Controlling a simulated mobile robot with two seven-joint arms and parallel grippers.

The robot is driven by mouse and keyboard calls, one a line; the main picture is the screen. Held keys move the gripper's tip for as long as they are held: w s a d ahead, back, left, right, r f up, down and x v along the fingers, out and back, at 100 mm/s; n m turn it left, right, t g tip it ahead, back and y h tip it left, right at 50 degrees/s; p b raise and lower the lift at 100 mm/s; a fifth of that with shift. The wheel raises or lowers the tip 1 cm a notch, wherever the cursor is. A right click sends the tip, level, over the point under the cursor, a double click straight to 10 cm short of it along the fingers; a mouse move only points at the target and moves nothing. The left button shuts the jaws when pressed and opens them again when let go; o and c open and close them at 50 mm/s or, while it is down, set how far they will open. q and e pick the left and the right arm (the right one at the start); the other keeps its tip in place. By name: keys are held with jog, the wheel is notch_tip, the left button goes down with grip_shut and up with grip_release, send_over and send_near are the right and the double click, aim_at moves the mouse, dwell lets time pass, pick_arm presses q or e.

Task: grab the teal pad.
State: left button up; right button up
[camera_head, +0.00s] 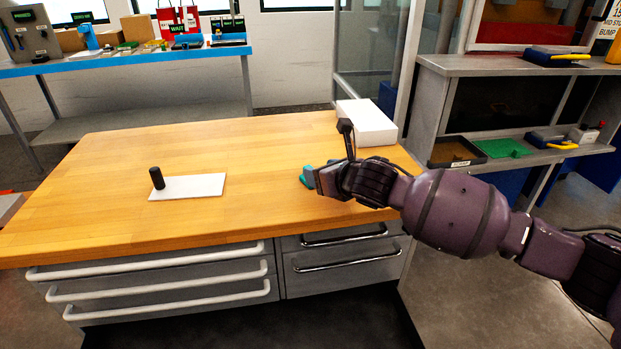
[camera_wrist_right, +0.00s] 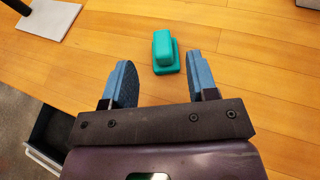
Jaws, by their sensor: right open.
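The teal pad (camera_wrist_right: 165,54) sits on the wooden table, a small block with a raised upper part on a wider base. In the head view only a bit of the teal pad (camera_head: 306,178) shows, the rest hidden by my right gripper (camera_head: 314,178). In the right wrist view my right gripper (camera_wrist_right: 160,82) is open, its two blue fingers wide apart and empty. The pad lies just beyond the fingertips, roughly midway between them and slightly toward the right finger. My left gripper is in neither view.
A white plate (camera_head: 200,187) with a black upright cylinder (camera_head: 157,178) at its left end lies on the table (camera_head: 240,140). A white box (camera_head: 368,123) stands at the back right, behind my right arm. The table between plate and pad is clear.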

jog(key=w+f, duration=0.1)
jog(key=w+a+b, duration=0.1)
jog(key=w+f, duration=0.1)
jog(key=shift+a+f, duration=0.3)
jog(key=shift+f, duration=0.05)
jog(key=shift+w+a+r, duration=0.1)
jog(key=shift+r, duration=0.2)
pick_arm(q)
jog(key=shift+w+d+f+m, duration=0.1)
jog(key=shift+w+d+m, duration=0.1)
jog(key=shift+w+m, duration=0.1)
pick_arm(e)
grip_shut()
